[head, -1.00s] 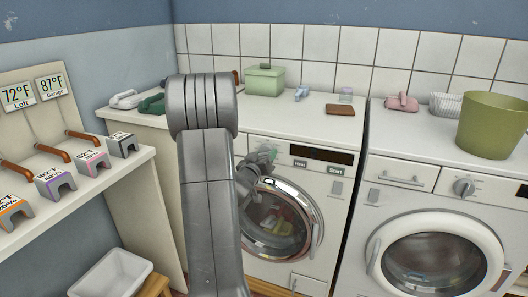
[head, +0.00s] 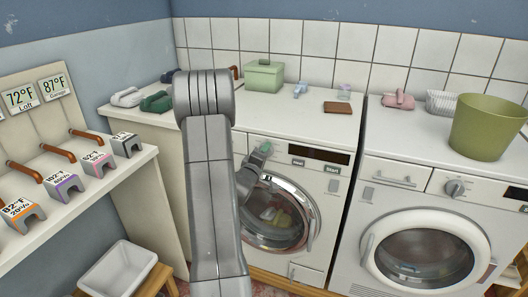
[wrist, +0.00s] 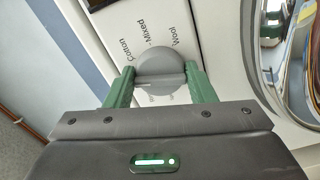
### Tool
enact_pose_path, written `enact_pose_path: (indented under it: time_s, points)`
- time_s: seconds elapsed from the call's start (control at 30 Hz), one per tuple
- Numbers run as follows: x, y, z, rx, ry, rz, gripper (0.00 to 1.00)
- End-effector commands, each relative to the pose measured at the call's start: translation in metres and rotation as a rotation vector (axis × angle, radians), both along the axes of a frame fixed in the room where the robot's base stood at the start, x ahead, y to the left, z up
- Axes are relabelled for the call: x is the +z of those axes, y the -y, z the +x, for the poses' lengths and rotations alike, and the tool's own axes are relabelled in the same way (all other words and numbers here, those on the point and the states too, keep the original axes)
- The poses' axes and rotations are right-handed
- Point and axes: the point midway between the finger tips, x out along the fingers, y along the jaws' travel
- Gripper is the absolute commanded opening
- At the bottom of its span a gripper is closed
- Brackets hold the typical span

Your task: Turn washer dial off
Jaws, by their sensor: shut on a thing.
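The washer dial (wrist: 160,66) is a round grey knob with a raised grip bar, in the upper middle of the wrist view. The words Cotton, Mixed and Wool are printed in an arc beyond it. My gripper (wrist: 160,76) has its two green fingers on opposite sides of the dial and is shut on it. In the head view my gripper (head: 261,150) is at the left of the front panel of the washer (head: 300,278), and I cannot make out the dial there. Any off mark is not readable.
The washer's round glass door (head: 275,217) is just below the panel, its chrome rim close to my gripper. A second machine (head: 395,200) stands at the right, with a green bin (head: 487,127) on top. A shelf (head: 135,160) and white tub (head: 118,268) are at the left.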

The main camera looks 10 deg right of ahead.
Motion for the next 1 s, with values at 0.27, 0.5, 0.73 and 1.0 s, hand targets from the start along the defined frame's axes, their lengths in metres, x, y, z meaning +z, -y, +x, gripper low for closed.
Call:
enact_pose_path:
  time_s: [0.27,0.5,0.73,1.0]
  points:
    - [0.0016,-0.0004,0.0003,0.001,-0.095,-0.141,0.27]
    - [0.0012,-0.0005,0.0003,0.002,-0.136,-0.202,0.27]
    - [0.0007,-0.0005,0.0004,0.002,-0.147,-0.219,0.27]
    - [0.0006,-0.0006,0.0004,0.002,-0.147,-0.219,0.27]
